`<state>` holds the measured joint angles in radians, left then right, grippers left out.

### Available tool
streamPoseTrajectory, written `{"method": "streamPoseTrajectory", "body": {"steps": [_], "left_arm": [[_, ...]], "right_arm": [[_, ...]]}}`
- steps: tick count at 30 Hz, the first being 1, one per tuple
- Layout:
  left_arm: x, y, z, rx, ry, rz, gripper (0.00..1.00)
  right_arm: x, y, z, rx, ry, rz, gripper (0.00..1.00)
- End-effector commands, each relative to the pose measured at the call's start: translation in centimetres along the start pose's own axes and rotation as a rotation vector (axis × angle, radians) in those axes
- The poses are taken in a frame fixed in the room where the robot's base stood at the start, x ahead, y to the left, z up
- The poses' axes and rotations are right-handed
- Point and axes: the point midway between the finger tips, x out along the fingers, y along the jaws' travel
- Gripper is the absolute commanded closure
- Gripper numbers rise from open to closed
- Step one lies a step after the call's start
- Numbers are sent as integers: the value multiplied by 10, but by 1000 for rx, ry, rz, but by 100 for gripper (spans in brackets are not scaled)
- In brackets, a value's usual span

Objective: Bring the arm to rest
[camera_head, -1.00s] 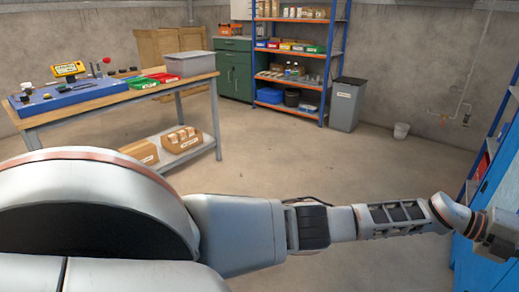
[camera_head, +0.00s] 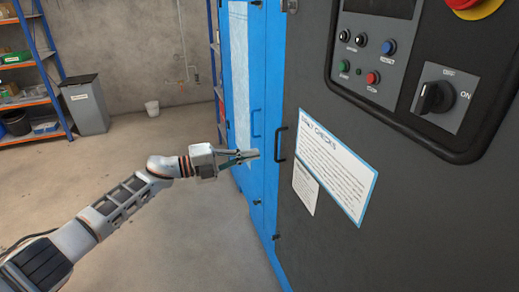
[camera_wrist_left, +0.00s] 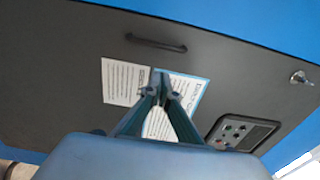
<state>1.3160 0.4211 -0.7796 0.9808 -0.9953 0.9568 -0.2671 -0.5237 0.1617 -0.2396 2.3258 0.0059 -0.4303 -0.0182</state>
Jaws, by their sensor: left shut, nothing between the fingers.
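My left arm reaches in from the lower left of the head view. My left gripper (camera_head: 248,155) is shut and empty, its fingertips together in front of the edge of the blue and dark grey cabinet (camera_head: 262,215). The black door handle (camera_head: 281,145) is just right of the fingertips in the head view; I cannot tell whether they touch. In the left wrist view the shut fingers (camera_wrist_left: 160,82) point at the dark door, with the handle (camera_wrist_left: 156,43) beyond them and apart. My right gripper is in neither view.
The dark door carries a control panel (camera_head: 400,60) with a rotary switch (camera_head: 434,97) and a printed sheet (camera_head: 333,163). Floor left of the cabinet is clear.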

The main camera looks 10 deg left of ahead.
Motion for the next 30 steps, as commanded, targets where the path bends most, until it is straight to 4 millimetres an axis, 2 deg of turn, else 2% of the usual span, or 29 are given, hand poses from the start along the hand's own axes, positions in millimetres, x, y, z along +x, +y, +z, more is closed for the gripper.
{"method": "streamPoseTrajectory", "body": {"steps": [3, 6, 11, 20, 26, 30], "left_arm": [[-18, -1, 0, 1, -2, 1, 100], [-26, 1, 0, -1, -2, 2, 100], [-29, 2, -8, -19, -8, -14, 100], [-22, 9, -68, -223, -117, -155, 100], [-35, 26, -107, -419, -239, -236, 100], [-52, 44, -135, -568, -337, -275, 100]], "right_arm": [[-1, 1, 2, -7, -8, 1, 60], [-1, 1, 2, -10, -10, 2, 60], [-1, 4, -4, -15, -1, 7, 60], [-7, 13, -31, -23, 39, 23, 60], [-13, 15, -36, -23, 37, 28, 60], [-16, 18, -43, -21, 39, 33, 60]]}}
